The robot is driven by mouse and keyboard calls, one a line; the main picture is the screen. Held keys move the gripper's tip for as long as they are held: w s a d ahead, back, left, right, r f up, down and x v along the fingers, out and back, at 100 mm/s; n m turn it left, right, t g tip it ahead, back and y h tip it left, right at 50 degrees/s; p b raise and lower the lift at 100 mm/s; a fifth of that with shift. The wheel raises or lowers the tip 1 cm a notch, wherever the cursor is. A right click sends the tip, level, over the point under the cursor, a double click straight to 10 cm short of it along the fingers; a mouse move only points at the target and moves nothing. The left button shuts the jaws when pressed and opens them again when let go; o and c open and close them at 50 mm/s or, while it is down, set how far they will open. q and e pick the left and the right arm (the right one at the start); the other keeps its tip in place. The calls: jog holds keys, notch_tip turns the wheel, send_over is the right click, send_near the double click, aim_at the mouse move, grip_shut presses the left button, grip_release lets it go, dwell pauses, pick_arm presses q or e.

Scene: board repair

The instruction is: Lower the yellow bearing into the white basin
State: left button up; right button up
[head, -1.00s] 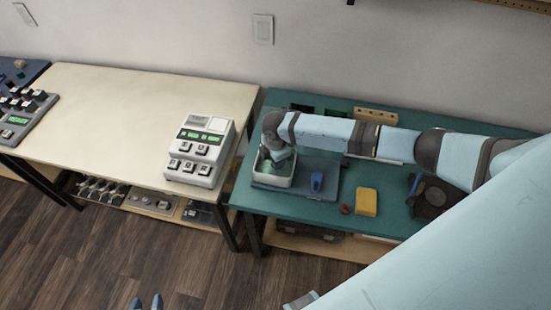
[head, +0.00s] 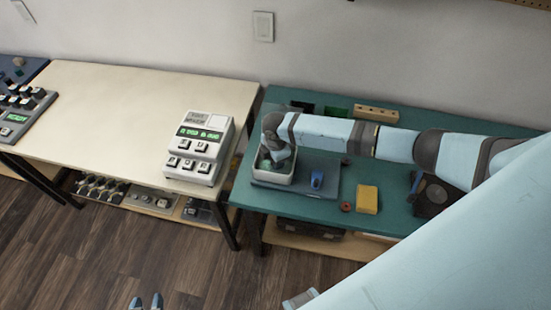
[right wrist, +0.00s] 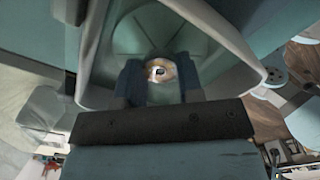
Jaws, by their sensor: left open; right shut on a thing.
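The white basin (head: 279,180) stands on a blue-grey mat at the left end of the green table. My right gripper (right wrist: 160,80) points down into the basin, whose pale wall (right wrist: 232,45) surrounds it in the right wrist view. It is shut on the yellow bearing (right wrist: 170,70), a brassy ring with a bright centre, held between the two dark fingers. Whether the bearing touches the basin floor I cannot tell. In the head view the bearing is hidden by my right arm. My left gripper (head: 146,304) is open and empty at the bottom edge, far from the basin.
On the green table (head: 250,200), a blue object (head: 317,180), a red ring (head: 346,206) and a yellow block (head: 367,199) lie right of the basin. A wooden block (head: 376,114) lies behind my right arm. A white keyed device (head: 198,148) stands on the cream table to the left.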

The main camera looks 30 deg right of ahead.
jog(key=shift+f+b, duration=0.3)
jog(key=shift+f, duration=0.25)
dwell(0.4)
jog(key=o, duration=1)
notch_tip(320, 180, up, 14)
